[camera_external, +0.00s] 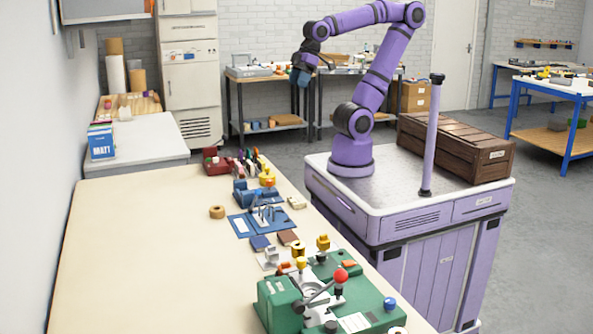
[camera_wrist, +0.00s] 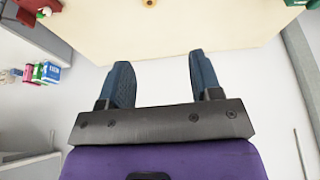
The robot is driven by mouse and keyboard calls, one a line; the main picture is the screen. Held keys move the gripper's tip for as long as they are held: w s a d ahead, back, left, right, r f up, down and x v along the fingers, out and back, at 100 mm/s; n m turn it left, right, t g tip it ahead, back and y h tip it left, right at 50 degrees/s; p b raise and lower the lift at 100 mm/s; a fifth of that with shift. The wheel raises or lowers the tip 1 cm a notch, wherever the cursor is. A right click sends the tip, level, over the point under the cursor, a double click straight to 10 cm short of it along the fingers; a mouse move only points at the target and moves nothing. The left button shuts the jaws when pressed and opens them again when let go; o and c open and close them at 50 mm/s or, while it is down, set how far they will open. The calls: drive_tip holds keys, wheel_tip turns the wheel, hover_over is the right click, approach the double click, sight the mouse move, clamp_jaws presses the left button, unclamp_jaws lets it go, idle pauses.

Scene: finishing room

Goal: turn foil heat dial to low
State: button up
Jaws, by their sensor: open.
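I cannot make out which part is the foil heat dial. The bench carries a green machine (camera_external: 325,295) with a red ball lever and a blue knob (camera_external: 389,303) at its right, a blue machine (camera_external: 257,193) with an orange knob, and a red machine (camera_external: 216,162) at the far end. Any dial markings are too small to read. My gripper (camera_external: 300,78) hangs from the raised arm, away from these machines. In the wrist view my gripper (camera_wrist: 159,72) is open, with nothing between its blue-grey fingers.
The cream bench (camera_external: 130,255) is mostly bare on its left side, with a tape roll (camera_external: 217,212) near the machines. A blue-and-white box (camera_external: 101,142) stands on a grey surface behind. A brown wooden crate (camera_external: 455,148) sits beside my arm.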

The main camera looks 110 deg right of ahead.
drive_tip(key=w+a+f+n+g, duration=0.2)
drive_tip(key=w+a+f, duration=0.2)
drive_tip(key=w+a, duration=0.5)
drive_tip(key=w+a+f+n+g, duration=0.2)
drive_tip(key=w+a+f+g, duration=0.15)
drive_tip(key=w+a, duration=0.55)
drive_tip(key=n+g+h, duration=0.2)
drive_tip(key=n+h, duration=0.2)
hover_over(321, 253)
drive_tip(key=w+a, duration=0.3)
wheel_tip(321, 253, down, 24)
drive_tip(key=x, duration=1)
drive_tip(key=shift+s+a+f, duration=0.15)
drive_tip(key=shift+f, duration=0.15)
drive_tip(key=c, duration=0.9)
